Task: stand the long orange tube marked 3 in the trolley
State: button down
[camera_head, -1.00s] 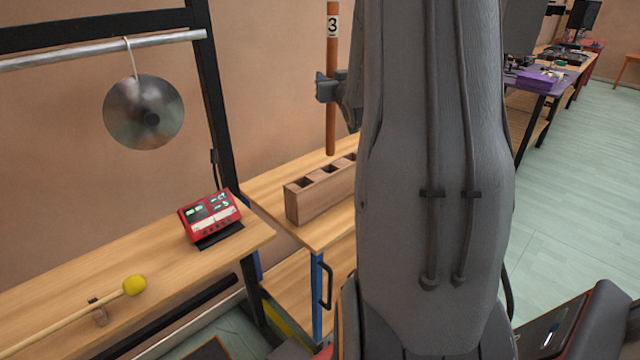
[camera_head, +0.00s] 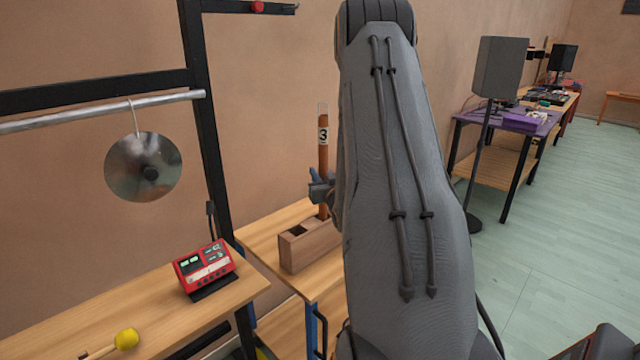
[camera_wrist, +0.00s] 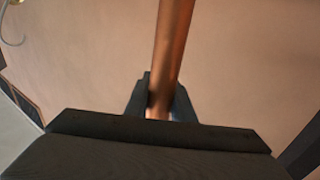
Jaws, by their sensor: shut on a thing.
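The long orange tube (camera_head: 323,158) bears a white label with a black 3 and stands about upright, with a pale clear section at its top. My gripper (camera_head: 321,189) is shut around its lower part. The wrist view shows the tube (camera_wrist: 171,50) rising between the dark fingers (camera_wrist: 160,108). The trolley (camera_head: 262,238) has a wooden top and a blue post with a black handle. A wooden block (camera_head: 308,252) with square holes sits on it. The tube's lower end meets the block's top in the picture; I cannot tell whether it is inside a hole. My arm hides the block's right part.
A red electronic box (camera_head: 205,265) and a yellow-headed mallet (camera_head: 126,339) lie on the wooden bench at the left. A metal disc (camera_head: 143,166) hangs from a bar above. A speaker stand (camera_head: 483,165) and a purple table (camera_head: 505,122) stand at the right.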

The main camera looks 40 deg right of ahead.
jog(key=shift+f+p, duration=0.3)
jog(key=shift+f, duration=1.5)
jog(key=c, duration=1.5)
grip_release()
jog(key=shift+f, duration=0.15)
